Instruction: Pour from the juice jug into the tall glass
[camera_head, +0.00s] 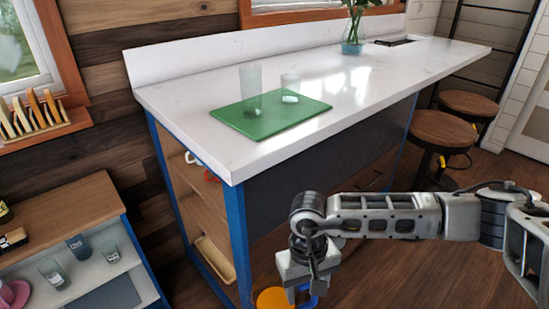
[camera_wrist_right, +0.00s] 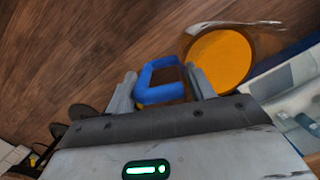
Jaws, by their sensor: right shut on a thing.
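The juice jug (camera_head: 272,298) is at the bottom edge of the head view, partly cut off, low beside the counter's near end. In the right wrist view the jug (camera_wrist_right: 219,60) shows orange juice inside a clear rim and a blue handle (camera_wrist_right: 158,80). My right gripper (camera_head: 303,291) is shut on that handle. The tall glass (camera_head: 251,88) stands upright on a green board (camera_head: 262,126) on the white counter, well above and behind the gripper. It is clear and looks empty. My left gripper is not in view.
A shorter glass (camera_head: 290,88) stands right of the tall glass on the board. The counter (camera_head: 205,95) has a near corner above the jug. A vase (camera_head: 353,40) stands at the back. A low shelf (camera_head: 75,215) holds glasses at left. Stools (camera_head: 445,130) stand at right.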

